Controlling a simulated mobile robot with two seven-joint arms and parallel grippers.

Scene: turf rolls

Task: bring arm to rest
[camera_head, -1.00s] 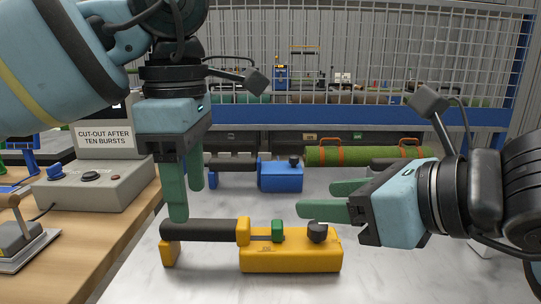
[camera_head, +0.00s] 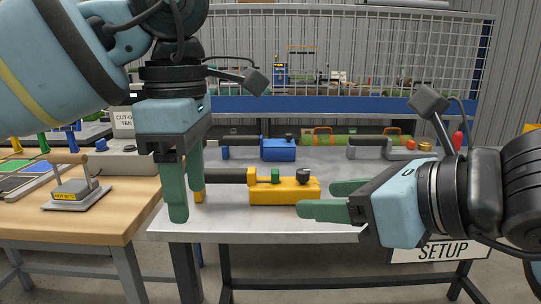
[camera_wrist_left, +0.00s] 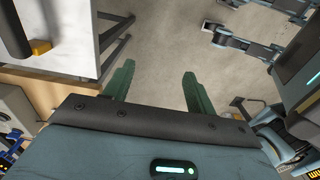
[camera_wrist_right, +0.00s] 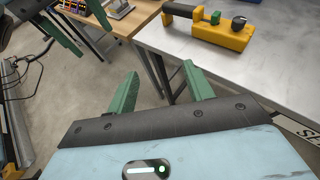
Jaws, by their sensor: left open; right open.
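My left gripper (camera_head: 185,200) hangs with its green fingers pointing down in front of the table's front edge. In the left wrist view the left gripper (camera_wrist_left: 158,92) is open, with only bare floor between its fingers. My right gripper (camera_head: 335,198) points left in the head view, in front of the table. In the right wrist view the right gripper (camera_wrist_right: 160,88) is open and empty, with floor and the table edge beyond. Both arms are apart from the yellow tool (camera_head: 285,190), which lies on the grey table; it also shows in the right wrist view (camera_wrist_right: 225,35).
The grey table (camera_head: 290,227) also holds a blue tool (camera_head: 279,150) and a green roll (camera_head: 345,139) at the back. A wooden bench (camera_head: 100,213) with a grey stamp-like device (camera_head: 77,193) stands at the left. A SETUP sign (camera_head: 440,252) hangs at the front right. Floor in front is free.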

